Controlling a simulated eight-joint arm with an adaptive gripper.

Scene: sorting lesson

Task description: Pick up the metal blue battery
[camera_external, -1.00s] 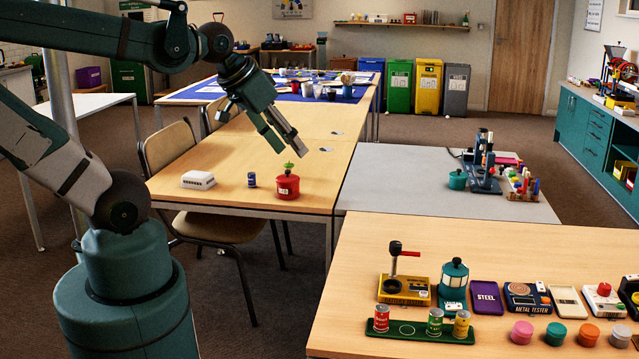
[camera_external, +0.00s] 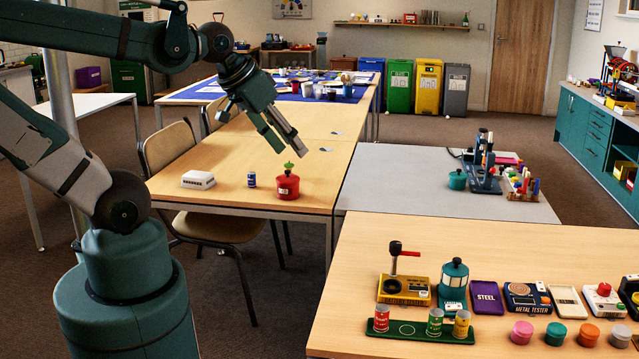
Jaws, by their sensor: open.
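The blue battery (camera_external: 252,179) is a small upright cylinder with a metallic look. It stands on the wooden table (camera_external: 235,203) between a white box and a red pot. My gripper (camera_external: 291,147) is open and empty. It hangs above the table, up and to the right of the battery in the picture, with its fingers pointing down and to the right. The gripper and the battery are apart.
A white box (camera_external: 198,180) lies left of the battery. A red pot (camera_external: 288,187) with a green knob stands close on its right. The front table holds a green rack (camera_external: 419,336) with several small cans. A chair (camera_external: 169,150) stands at the wooden table's left side.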

